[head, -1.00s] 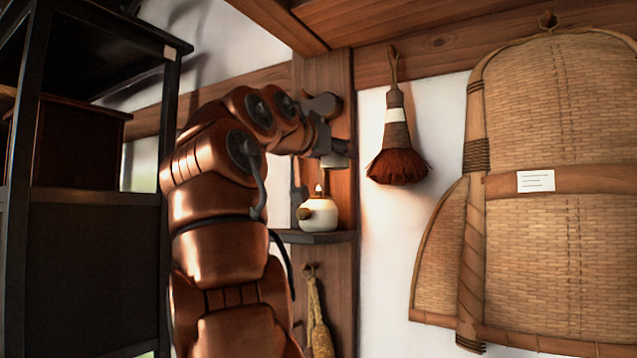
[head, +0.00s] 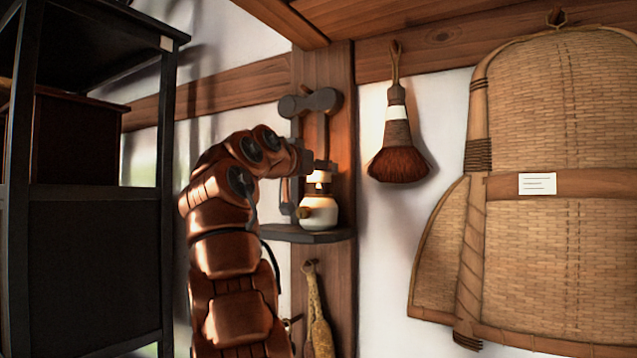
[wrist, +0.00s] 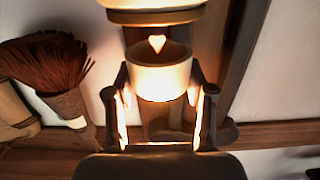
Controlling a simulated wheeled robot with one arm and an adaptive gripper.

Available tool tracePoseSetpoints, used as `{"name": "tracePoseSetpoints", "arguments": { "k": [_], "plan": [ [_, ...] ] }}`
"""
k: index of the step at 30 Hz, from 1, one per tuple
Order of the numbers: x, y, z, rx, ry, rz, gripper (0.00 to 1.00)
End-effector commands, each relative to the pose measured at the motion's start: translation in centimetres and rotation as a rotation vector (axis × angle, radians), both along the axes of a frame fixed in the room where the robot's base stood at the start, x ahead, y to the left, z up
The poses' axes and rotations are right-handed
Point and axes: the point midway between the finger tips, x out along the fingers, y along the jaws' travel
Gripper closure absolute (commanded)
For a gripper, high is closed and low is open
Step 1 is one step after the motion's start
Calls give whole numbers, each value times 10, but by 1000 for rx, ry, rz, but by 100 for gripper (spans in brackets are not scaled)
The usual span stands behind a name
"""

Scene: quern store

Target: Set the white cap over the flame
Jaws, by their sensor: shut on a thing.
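The white lamp (head: 319,212) with a brown spout stands on a small dark shelf on the wooden post. Its base end shows at the top of the wrist view (wrist: 155,15), which is upside down. The flame (wrist: 157,43) is lit and shows against the mouth of the white cap (wrist: 162,84). My gripper (wrist: 160,92) is shut on the cap, one finger on each side. The cap's open end faces the lamp. In the head view my gripper (head: 321,160) is just above the lamp, and a warm glow lies between them. The cap's exact sideways alignment is hard to tell.
The dark shelf (head: 290,235) is narrow. A red-brown brush (head: 398,160) hangs right of the post, beside a large woven basket (head: 550,230). A black cabinet (head: 95,260) stands at the left. A yellowish bundle (head: 319,325) hangs below the shelf.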

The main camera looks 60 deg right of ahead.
Motion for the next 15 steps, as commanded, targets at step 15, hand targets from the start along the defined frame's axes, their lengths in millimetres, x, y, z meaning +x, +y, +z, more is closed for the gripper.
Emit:
{"name": "tracePoseSetpoints", "arguments": {
  "k": [15],
  "plan": [
    [0, 0, -24, 1, 3, 0, 81]
  ]
}}
